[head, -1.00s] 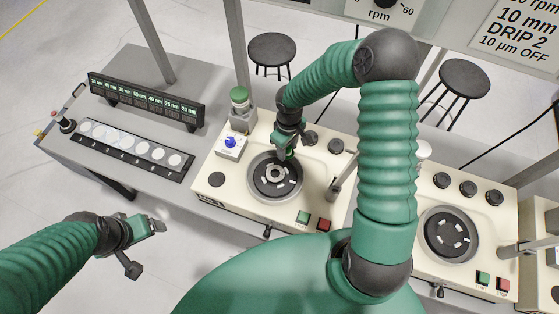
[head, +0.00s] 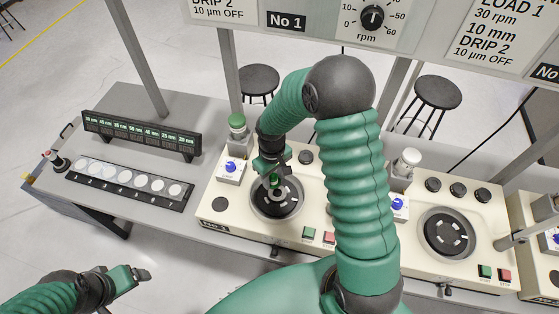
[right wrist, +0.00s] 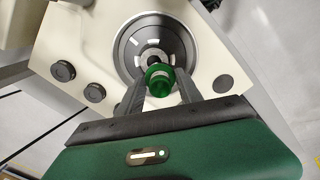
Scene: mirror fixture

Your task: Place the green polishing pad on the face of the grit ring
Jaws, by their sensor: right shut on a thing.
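My right gripper (head: 274,178) is over the left machine's round platen (head: 293,204). In the right wrist view its two dark fingers (right wrist: 160,88) are on either side of a green round piece, which I take as the green polishing pad (right wrist: 160,78), and are shut on it. The pad also shows small in the head view (head: 274,181). A pale ring with a dark centre, probably the grit ring (right wrist: 146,54), lies mid-platen, partly hidden behind the pad. I cannot tell if they touch. My left gripper (head: 135,274) is at lower left, away from the bench; its jaw opening is unclear.
A numbered strip with several white discs (head: 140,181) and a dark labelled rack (head: 142,136) stand on the grey bench at left. A green-topped post (head: 237,125) and blue-knob box (head: 231,168) stand near the platen. A second machine (head: 448,232) is at right.

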